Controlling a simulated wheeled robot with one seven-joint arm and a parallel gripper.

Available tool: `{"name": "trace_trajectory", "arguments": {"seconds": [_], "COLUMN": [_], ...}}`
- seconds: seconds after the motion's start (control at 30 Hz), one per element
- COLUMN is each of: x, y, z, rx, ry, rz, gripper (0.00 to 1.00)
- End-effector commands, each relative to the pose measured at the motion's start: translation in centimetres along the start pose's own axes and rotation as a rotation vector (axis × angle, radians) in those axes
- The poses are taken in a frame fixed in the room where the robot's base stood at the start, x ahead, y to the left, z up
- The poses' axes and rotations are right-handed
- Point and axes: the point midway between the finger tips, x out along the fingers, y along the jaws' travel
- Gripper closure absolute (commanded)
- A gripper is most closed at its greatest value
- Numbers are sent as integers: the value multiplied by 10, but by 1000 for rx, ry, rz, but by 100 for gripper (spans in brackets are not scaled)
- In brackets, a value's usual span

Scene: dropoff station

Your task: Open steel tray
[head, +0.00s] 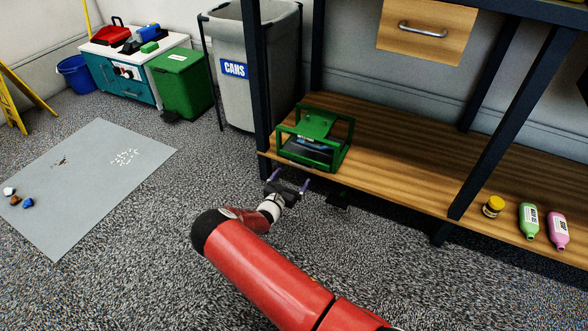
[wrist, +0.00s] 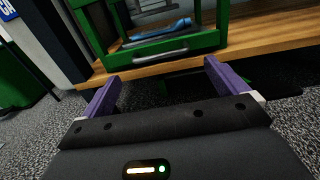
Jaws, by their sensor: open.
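A green open-sided frame (head: 337,153) stands on the low wooden shelf near its left end. Inside it is a grey tray with a blue item (wrist: 166,32) on or in it; the tray seems to sit within the frame. A silver bar handle (wrist: 160,57) runs along the green front edge, facing me. My gripper (head: 288,180) is open and empty in front of the shelf's edge, just short of the frame. In the wrist view its purple fingers (wrist: 163,75) are spread on either side of the handle's line, apart from it.
A dark shelf post (head: 256,85) rises just left of the frame. A grey cans bin (head: 233,100) stands beyond it. A wooden drawer (head: 425,30) hangs above. Open carpet lies in front.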

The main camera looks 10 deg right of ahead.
Motion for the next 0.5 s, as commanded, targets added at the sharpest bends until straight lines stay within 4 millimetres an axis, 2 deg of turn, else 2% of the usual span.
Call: {"name": "trace_trajectory", "arguments": {"seconds": [0.23, 0.5], "x": [41, 60], "y": [-2, -1], "z": [-2, -1], "rx": [2, 1], "ry": [-1, 1], "rz": [-4, -2], "gripper": [2, 2]}}
